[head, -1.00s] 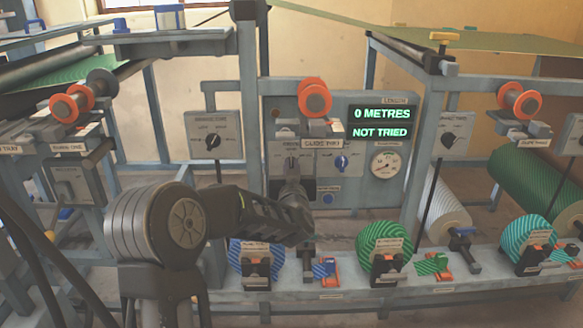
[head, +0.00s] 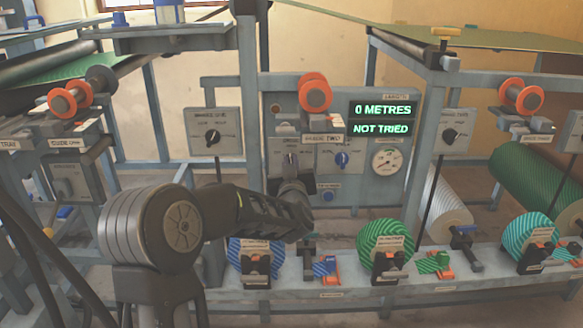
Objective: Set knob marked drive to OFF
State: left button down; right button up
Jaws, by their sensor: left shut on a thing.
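My left arm comes in from the lower left and bends up to a small grey control plate. My left gripper (head: 290,172) is at the front of this plate, shut on its knob (head: 290,160). The gripper hides much of the knob, so its exact pointer setting is hard to tell. The label above the knob is too small to read surely, so I cannot confirm the word drive. My right gripper is not in view.
A blue knob (head: 342,159) sits close to the right. A display (head: 382,119) reads "0 METRES" and "NOT TRIED", with a dial gauge (head: 387,160) below. A black knob (head: 212,137) is on the left plate. An orange-ended roller (head: 315,95) juts out above.

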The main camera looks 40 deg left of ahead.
pick_arm(q)
jog(key=shift+s+a+f+n+b, duration=0.1)
jog(key=shift+f+n+b, duration=0.05)
jog(key=shift+n+b, duration=1.4)
jog(key=shift+s+a+f+n+b, duration=0.1)
jog(key=shift+n+b, duration=1.1)
jog(key=shift+n, duration=0.6)
jog(key=shift+s+a+f+n+b, duration=0.1)
jog(key=shift+f+n+b, duration=0.05)
jog(key=shift+n+b, duration=1.4)
jog(key=c, duration=1.5)
grip_release()
jog(key=shift+r, duration=0.1)
jog(key=shift+o, duration=0.2)
jog(key=p+v, duration=0.2)
jog(key=v, duration=0.5)
jog(key=shift+s+d, duration=0.25)
